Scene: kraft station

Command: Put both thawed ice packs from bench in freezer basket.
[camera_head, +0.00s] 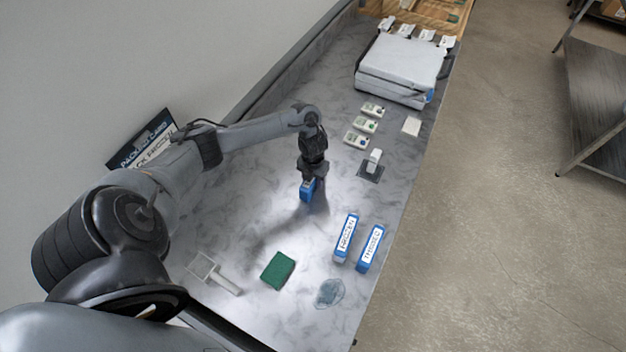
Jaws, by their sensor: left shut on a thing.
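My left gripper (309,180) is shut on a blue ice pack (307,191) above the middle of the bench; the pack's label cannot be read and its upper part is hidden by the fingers. Two more blue packs with white labels stand side by side at the bench's right edge. The left one (346,238) seems to read "FROZEN", the right one (371,248) "THAWED". A white-topped box (402,62) stands at the far end; I cannot tell whether it is the freezer or holds the basket. My right gripper is out of view.
A green pad (278,270), a white handled tool (214,273) and a clear bluish item (330,292) lie near. Several small white boxes (366,125), a white card (411,126) and a dark stand (371,170) lie farther back. A sign (143,143) leans by the wall.

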